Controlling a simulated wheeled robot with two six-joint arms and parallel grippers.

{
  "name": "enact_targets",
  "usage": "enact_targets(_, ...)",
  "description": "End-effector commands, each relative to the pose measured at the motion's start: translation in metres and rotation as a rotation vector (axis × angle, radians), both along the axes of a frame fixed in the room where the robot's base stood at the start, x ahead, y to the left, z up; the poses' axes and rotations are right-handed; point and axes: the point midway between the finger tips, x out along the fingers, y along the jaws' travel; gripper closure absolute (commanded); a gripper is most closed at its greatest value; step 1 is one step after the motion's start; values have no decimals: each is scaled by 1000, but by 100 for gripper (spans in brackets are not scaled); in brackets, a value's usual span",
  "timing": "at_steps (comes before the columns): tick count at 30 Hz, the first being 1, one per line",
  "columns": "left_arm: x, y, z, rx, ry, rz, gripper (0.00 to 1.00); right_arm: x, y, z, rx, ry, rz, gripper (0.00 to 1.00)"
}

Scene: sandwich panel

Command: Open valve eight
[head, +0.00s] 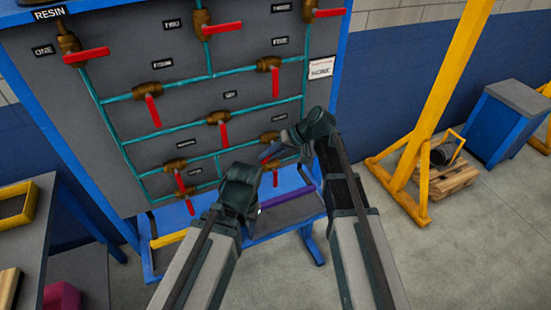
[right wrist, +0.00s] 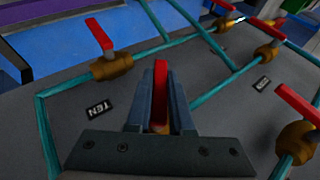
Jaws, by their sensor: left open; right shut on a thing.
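A grey panel (head: 75,90) carries several brass valves with red handles on teal pipes. A brass valve (head: 270,137) sits at its lower right, under a small label (head: 280,118) too blurred to read; I take it to be valve eight. My right gripper (head: 280,148) is at this valve and covers its handle. In the right wrist view, my right gripper (right wrist: 160,105) is shut around a red handle (right wrist: 161,75); the valve body behind is mostly hidden. My left gripper (head: 242,180) is lower, in front of the panel's lower edge, open and apart from the handles.
The valve (right wrist: 110,67) near the TEN label (right wrist: 97,108) has its red handle (right wrist: 99,34) close to the right gripper. Other red handles (right wrist: 298,104) stand out nearby.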

Motion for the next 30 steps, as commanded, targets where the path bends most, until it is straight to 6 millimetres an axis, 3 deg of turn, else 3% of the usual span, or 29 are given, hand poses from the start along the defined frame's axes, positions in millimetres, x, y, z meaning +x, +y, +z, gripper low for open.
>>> enact_targets(2, 0, 0, -13, 0, 0, 0, 50, -1, 0, -6, 58, 28, 2, 100)
enact_targets(18, 0, 0, -84, 0, 0, 0, 50, -5, 10, 7, 529, 197, 4, 100)
enact_targets(30, 0, 0, -123, 0, 0, 0, 50, -7, 13, 20, 776, 287, 4, 100)
